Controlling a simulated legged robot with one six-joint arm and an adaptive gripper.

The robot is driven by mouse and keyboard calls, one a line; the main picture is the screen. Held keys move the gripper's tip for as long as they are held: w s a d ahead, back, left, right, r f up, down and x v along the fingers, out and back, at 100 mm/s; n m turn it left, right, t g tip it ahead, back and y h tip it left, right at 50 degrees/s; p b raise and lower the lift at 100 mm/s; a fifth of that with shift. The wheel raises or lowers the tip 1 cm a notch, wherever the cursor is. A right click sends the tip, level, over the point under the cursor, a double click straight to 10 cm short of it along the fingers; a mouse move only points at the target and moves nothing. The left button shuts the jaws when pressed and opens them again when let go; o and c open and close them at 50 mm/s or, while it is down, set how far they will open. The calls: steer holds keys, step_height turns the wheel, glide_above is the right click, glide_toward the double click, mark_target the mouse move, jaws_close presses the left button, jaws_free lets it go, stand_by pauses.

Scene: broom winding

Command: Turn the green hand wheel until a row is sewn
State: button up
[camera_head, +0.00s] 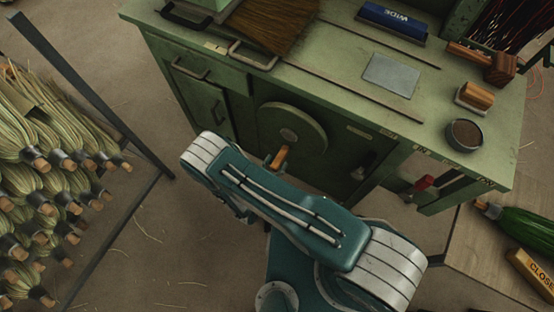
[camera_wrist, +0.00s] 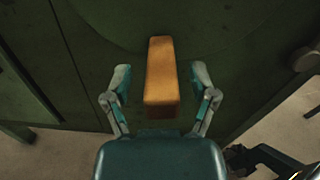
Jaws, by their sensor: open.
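The green hand wheel (camera_head: 290,128) is a round disc on the front of the green workbench in the head view. Its wooden handle (camera_head: 279,158) sticks out at the wheel's lower left, just past my arm. In the wrist view the orange-brown handle (camera_wrist: 161,75) stands between the two fingers of my open gripper (camera_wrist: 161,88). A gap shows on both sides of it, so the fingers appear apart from it. Part of the dark green wheel (camera_wrist: 200,30) fills the background there. In the head view my gripper is hidden behind my arm.
The workbench (camera_head: 460,180) carries a broom head (camera_head: 265,25), a blue WIDE block (camera_head: 392,20), a metal plate (camera_head: 391,75) and a round cup (camera_head: 464,134). A red-handled lever (camera_head: 424,184) is at its right front. Broom bundles (camera_head: 45,190) are stacked at the left. Open floor lies between.

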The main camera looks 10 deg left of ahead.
steer(key=shift+w+d, duration=0.15)
steer(key=shift+w, duration=0.2)
jaws_close()
steer(key=shift+s+d, duration=0.1)
steer(key=shift+d, duration=0.05)
